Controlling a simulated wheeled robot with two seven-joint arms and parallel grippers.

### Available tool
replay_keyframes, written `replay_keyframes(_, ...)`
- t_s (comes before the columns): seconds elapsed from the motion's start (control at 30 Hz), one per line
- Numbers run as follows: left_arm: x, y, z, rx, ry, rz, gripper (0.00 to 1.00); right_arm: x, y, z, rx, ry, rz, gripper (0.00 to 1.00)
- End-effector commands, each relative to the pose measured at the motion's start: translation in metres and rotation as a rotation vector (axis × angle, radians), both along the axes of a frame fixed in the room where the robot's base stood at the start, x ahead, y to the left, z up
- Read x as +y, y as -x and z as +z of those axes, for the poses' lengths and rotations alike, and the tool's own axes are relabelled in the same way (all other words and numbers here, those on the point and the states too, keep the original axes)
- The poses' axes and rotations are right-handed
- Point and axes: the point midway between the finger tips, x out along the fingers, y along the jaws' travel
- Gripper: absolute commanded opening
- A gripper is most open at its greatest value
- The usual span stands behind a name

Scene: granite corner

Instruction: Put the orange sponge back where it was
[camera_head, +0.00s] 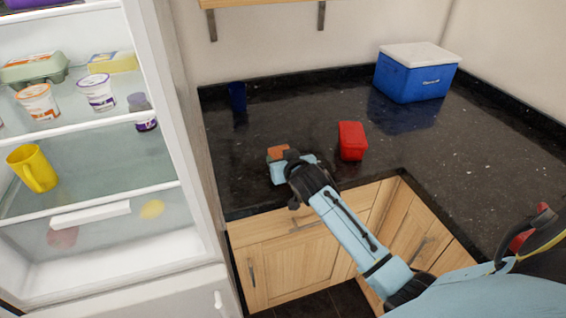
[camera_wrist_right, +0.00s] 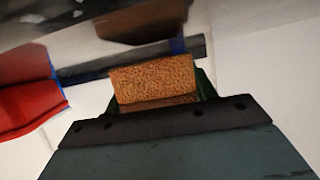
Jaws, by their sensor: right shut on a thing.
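The orange sponge (camera_wrist_right: 152,80) is between the fingers of my right gripper (camera_wrist_right: 155,92) in the right wrist view. In the head view the sponge (camera_head: 278,151) shows as a small orange patch at the tip of my right gripper (camera_head: 279,160), over the dark granite counter (camera_head: 330,110). The gripper is shut on it. I cannot tell whether the sponge touches the counter. My left gripper is not in view.
A red container (camera_head: 352,141) stands right of the gripper. A dark blue cup (camera_head: 237,97) is behind left, and a blue cooler with white lid (camera_head: 415,78) is back right. An open fridge (camera_head: 185,130) stands left. A shelf (camera_head: 265,3) hangs above.

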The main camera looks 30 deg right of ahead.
Motion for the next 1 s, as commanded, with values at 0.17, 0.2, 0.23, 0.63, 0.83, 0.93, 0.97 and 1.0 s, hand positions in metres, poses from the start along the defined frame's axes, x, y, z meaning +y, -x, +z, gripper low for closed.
replay_keyframes(0.17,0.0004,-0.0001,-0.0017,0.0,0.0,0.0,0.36,0.0003,0.0,-0.0081,-0.001,0.0,0.001,0.35)
replay_keyframes(0.2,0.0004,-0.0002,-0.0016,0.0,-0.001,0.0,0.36,0.0004,0.0,-0.0079,-0.001,0.0,0.001,0.35)
replay_keyframes(0.23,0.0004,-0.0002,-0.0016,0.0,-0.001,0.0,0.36,0.0004,0.0,-0.0079,-0.001,0.0,0.001,0.35)
replay_keyframes(0.63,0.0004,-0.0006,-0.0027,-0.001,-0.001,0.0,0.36,0.0004,0.0001,-0.011,0.0,0.0,0.001,0.77)
replay_keyframes(0.83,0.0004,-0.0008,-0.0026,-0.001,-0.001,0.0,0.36,0.0003,0.0002,-0.0107,0.0,0.0,0.001,0.77)
replay_keyframes(0.93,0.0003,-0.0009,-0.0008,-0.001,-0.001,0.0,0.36,0.0002,0.0001,-0.0066,-0.001,0.001,0.001,0.77)
replay_keyframes(0.97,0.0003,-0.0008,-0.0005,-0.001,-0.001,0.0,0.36,0.0008,0.0016,-0.0063,0.0,0.0,0.001,0.77)
replay_keyframes(1.0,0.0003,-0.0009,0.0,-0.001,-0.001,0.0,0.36,0.0017,0.005,-0.0058,0.001,-0.001,0.001,0.77)
